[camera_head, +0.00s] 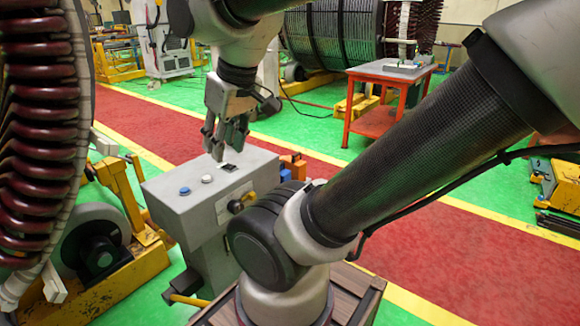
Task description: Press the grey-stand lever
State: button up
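The grey stand (165,203) is a box-topped pedestal left of centre. Its sloped top has a blue button (184,191), a white button (207,179) and a small black switch or lever (229,168). A black-and-yellow handle (240,203) shows on its right-hand face, partly beside my arm. My gripper (222,150) points down just above the top panel, near the black switch and white button. A small gap seems to show below the fingertips, but contact cannot be told. The fingers look empty; their opening is unclear from this angle.
A large coil-wound stator (45,130) stands close at the left. A yellow machine with a grey roller (140,215) is beside the stand. An orange table (392,75) stands behind on the right. Red walkway (450,235) lies open at the right.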

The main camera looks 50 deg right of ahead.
aim_at(170, 296)
jog(key=l+z, duration=0.1)
jog(key=l, duration=0.5)
jog(key=l+z, duration=0.15)
jog(key=l, duration=0.45)
jog(key=i+l+z, duration=0.1)
jog(key=l, duration=0.45)
jog(key=i+l+z, duration=0.15)
jog(key=l, duration=0.45)
jog(key=k, duration=0.05)
